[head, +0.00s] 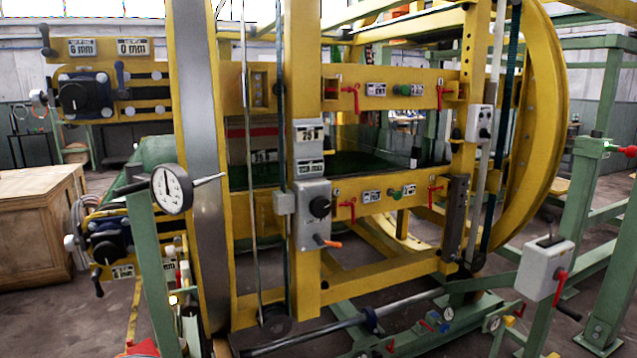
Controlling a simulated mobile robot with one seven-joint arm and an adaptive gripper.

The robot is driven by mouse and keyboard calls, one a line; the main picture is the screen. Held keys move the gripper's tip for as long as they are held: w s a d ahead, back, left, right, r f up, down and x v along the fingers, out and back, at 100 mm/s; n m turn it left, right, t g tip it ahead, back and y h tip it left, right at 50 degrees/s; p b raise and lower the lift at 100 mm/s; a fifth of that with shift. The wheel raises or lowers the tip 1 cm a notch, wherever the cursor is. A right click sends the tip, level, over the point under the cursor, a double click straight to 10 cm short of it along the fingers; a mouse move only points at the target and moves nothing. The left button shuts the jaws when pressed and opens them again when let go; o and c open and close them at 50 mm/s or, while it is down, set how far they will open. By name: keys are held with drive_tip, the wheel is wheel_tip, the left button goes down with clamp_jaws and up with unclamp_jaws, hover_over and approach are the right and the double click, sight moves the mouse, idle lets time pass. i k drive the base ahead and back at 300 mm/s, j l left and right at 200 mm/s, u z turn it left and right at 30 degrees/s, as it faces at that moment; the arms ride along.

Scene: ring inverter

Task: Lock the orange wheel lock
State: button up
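An orange-handled lever (328,242) sticks out to the right from the bottom of a grey control box (314,205) with a black knob, on the yellow upright of the ring inverter. It is the clearest orange part in view; I cannot tell for sure whether it is the wheel lock. A red-orange part (141,348) is cut off at the bottom left edge, and its kind is unclear. The large yellow wheel ring (545,120) stands upright at the right. My gripper is not in view.
Several red levers, one at the upper bar (352,92), sit on the yellow crossbars. A round gauge (172,188) stands front left on a green post. A grey box (547,268) with a red handle is at the right. A wooden crate (38,225) stands left; some floor beside it is clear.

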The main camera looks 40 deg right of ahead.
sight(317, 239)
drive_tip(key=i+l+z, duration=0.2)
drive_tip(key=z, duration=0.15)
drive_tip(key=i+l+z, duration=0.2)
drive_tip(key=z, duration=0.15)
drive_tip(key=i+l+z, duration=0.35)
drive_tip(key=k+j, duration=0.05)
drive_tip(key=k, duration=0.05)
